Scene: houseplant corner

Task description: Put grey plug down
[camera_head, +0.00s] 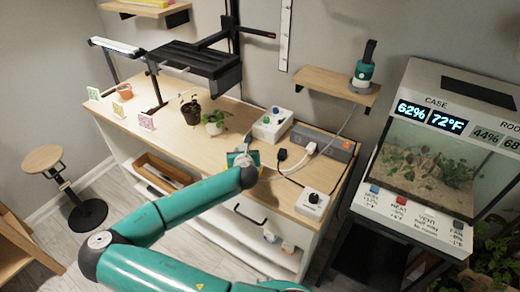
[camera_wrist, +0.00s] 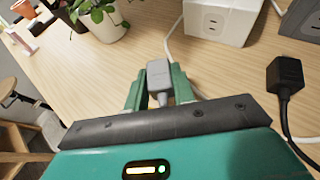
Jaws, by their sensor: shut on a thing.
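The grey plug (camera_wrist: 158,75) shows in the wrist view between the two green fingers of my gripper (camera_wrist: 157,85), which is shut on it. Its grey cord runs back toward the gripper body. The plug is over the wooden bench top (camera_wrist: 125,60); I cannot tell whether it touches the wood.
A white outlet box (camera_wrist: 222,20) stands ahead and a black plug (camera_wrist: 285,75) lies to the right in the wrist view. In the head view, potted plants (camera_head: 215,124), a grey power strip (camera_head: 325,143) and a white knob box (camera_head: 312,204) stand on the bench. Bare wood lies at left (camera_head: 165,135).

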